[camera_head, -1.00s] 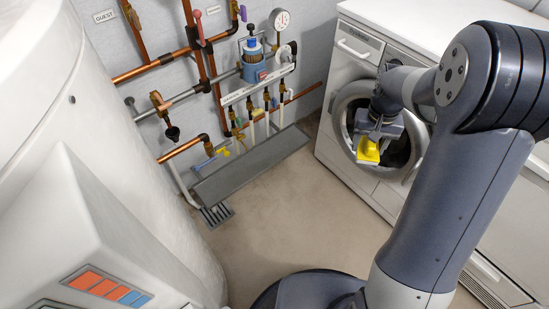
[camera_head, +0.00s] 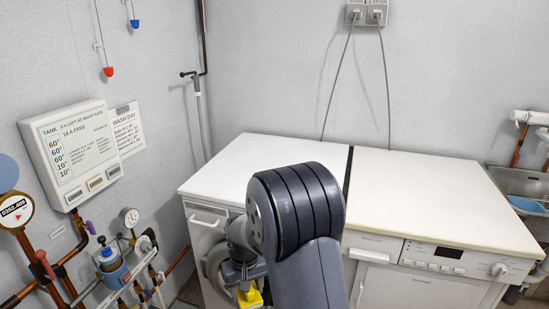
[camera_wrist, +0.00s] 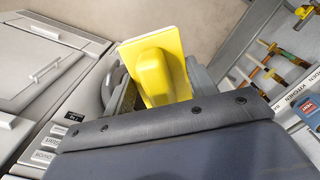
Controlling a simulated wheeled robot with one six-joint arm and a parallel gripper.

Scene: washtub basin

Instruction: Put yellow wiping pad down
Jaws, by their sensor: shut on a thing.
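The yellow wiping pad (camera_wrist: 160,65) is in my gripper, which is shut on its raised yellow handle; the pad's flat plate shows beyond the handle in the wrist view. In the head view the pad (camera_head: 250,297) shows at the bottom edge, partly cut off by the frame. My gripper (camera_head: 247,284) hangs low in front of the left white machine, below its top. My arm hides part of that machine. The fingertips are mostly hidden behind the wrist housing in the wrist view.
The white tops of the left machine (camera_head: 232,165) and right machine (camera_head: 430,195) are clear, with a dark gap between. A sink (camera_head: 520,185) is at the far right. Pipes and a gauge (camera_head: 130,217) line the left wall. A control panel (camera_head: 75,150) hangs above.

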